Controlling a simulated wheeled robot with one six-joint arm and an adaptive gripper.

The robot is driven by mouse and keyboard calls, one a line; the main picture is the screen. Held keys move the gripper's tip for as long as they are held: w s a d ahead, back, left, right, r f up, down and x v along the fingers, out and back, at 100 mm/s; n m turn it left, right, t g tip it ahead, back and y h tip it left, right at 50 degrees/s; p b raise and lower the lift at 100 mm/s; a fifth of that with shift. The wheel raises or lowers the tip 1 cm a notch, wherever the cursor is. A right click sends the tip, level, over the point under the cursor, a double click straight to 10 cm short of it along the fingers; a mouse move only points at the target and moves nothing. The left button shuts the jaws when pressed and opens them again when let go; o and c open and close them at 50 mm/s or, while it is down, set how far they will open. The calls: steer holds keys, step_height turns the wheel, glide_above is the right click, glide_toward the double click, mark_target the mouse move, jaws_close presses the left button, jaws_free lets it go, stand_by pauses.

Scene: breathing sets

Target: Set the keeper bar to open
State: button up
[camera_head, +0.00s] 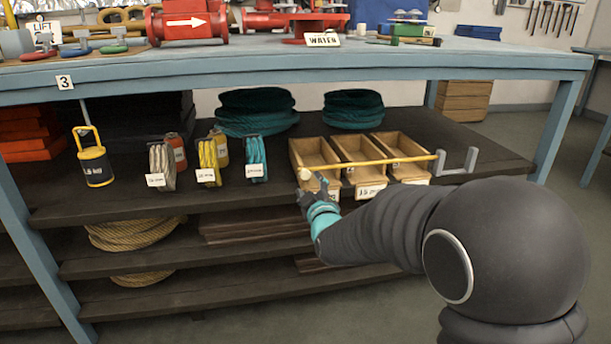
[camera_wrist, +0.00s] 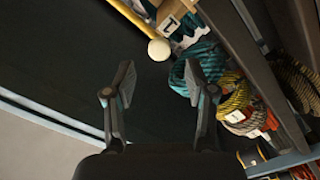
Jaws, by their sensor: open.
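The keeper bar (camera_head: 385,161) is a thin yellow rod lying across the fronts of three wooden bins on the shelf. Its left end carries a pale round knob (camera_head: 305,174), and its right end meets a grey bracket (camera_head: 457,162). My gripper (camera_head: 304,197) is just below the knob in the head view, partly hidden by its own wrist. In the wrist view my gripper (camera_wrist: 160,82) is open and empty. The knob (camera_wrist: 159,49) shows beyond the fingertips, roughly between them, with the yellow bar (camera_wrist: 130,16) running up and left from it. No contact is visible.
The wooden bins (camera_head: 315,152) stand directly behind the bar. Rope coils (camera_head: 255,158) with white tags stand to their left, and teal coils (camera_head: 255,113) lie behind. The blue bench top (camera_head: 330,64) overhangs the shelf. A bench leg (camera_head: 557,130) stands at right.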

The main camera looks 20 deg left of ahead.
mark_target(306, 176)
steer(key=x, duration=0.6)
steer(key=shift+w+a, duration=0.1)
steer(key=shift+w, duration=0.2)
jaws_close()
